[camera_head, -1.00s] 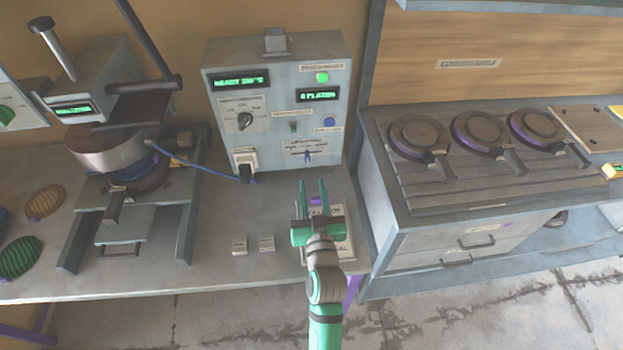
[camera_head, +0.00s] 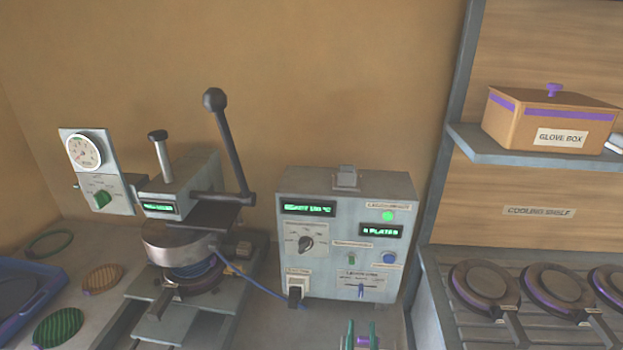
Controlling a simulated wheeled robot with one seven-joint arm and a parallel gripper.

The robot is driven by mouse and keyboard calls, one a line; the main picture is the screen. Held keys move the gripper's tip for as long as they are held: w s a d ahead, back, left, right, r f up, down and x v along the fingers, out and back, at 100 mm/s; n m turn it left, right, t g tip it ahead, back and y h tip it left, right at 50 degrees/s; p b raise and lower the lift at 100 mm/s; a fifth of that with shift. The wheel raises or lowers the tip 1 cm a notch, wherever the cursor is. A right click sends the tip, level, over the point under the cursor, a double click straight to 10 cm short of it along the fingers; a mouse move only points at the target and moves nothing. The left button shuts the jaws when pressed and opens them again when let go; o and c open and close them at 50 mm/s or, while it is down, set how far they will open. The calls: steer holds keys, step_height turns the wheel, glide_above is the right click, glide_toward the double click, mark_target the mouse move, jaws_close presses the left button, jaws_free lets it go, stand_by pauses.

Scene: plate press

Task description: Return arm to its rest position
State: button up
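My gripper (camera_head: 361,334) shows only by its two green fingertips at the bottom edge of the head view, in front of the grey control box (camera_head: 346,235). The fingers stand apart with a gap between them. A small purple thing (camera_head: 362,341) shows in that gap, and I cannot tell how far it is from the fingers. The rest of my arm is below the picture. The control box has lit green displays, a dial, a green lamp and a blue button.
The press (camera_head: 183,240) stands left of the control box, its long lever (camera_head: 228,140) upright. A gauge panel (camera_head: 95,170) is beside it. At right, several round plates (camera_head: 487,287) lie on the cooling shelf (camera_head: 440,300), below the glove box (camera_head: 549,118). A blue tray (camera_head: 40,281) is far left.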

steer(key=shift+g, duration=0.3)
steer(key=s+a+f, duration=0.1)
steer(key=s+f, duration=0.1)
steer(key=s+a+f, duration=0.2)
steer(key=s, duration=0.1)
steer(key=s+a+f, duration=0.1)
steer(key=s+a, duration=0.1)
steer(key=s, duration=0.1)
steer(key=shift+s+a+f, duration=0.1)
steer(key=shift+f, duration=0.3)
steer(key=s+a+y, duration=0.1)
steer(key=s+a, duration=0.2)
steer(key=s, duration=0.6)
steer(key=s+a+n+g+y, duration=0.1)
steer(key=s+a, duration=0.3)
steer(key=s, duration=0.4)
steer(key=s+a+n+y, duration=0.1)
steer(key=s+a, duration=0.2)
steer(key=s, duration=0.6)
steer(key=shift+s+a+f+g, duration=0.3)
steer(key=shift+s, duration=0.05)
steer(key=shift+s, duration=0.1)
